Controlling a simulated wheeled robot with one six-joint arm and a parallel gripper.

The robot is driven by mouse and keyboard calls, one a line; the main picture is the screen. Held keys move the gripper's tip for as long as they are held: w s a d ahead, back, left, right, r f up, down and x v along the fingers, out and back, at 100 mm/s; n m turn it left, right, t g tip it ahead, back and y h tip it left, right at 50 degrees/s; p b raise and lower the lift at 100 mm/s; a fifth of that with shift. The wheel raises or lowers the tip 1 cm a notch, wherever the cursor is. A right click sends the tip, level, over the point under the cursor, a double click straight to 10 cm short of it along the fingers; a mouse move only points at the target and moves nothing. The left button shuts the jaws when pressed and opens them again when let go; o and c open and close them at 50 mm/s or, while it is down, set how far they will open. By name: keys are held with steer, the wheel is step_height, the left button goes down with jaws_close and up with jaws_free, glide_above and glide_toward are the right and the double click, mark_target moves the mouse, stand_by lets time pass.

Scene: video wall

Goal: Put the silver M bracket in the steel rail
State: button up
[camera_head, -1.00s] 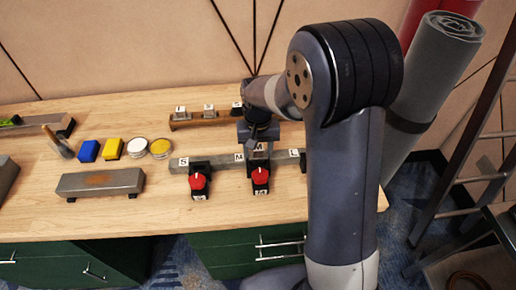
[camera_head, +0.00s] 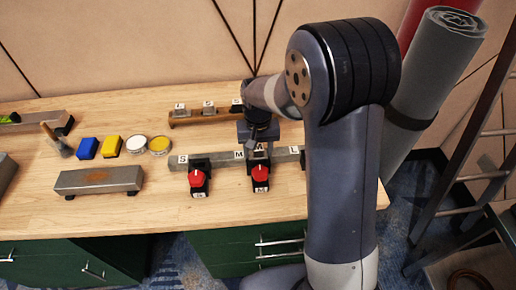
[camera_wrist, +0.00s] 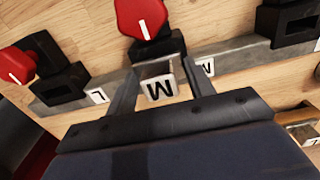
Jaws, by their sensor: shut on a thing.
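The steel rail (camera_head: 220,162) lies along the bench front, with S, M and L labels and black clamps with red knobs. It crosses the wrist view behind my fingers (camera_wrist: 240,62). My gripper (camera_head: 257,146) is over the rail's middle, by the M clamp (camera_head: 259,175). In the wrist view my gripper (camera_wrist: 162,72) is shut on the silver M bracket (camera_wrist: 157,70), its M label facing the camera. The bracket lines up with the middle clamp (camera_wrist: 150,45). I cannot tell whether it touches the rail; its underside is hidden.
A brown rail (camera_head: 190,121) with small labelled pieces stands behind. The bench front is clear.

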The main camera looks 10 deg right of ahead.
steer(key=shift+f, duration=0.15)
steer(key=shift+f+b, duration=0.45)
steer(key=shift+f, duration=0.1)
steer(key=shift+f, duration=0.1)
steer(key=o, duration=1.7)
steer(key=shift+r, duration=0.2)
steer(key=shift+r+p, duration=2.7)
steer(key=shift+r, duration=0.7)
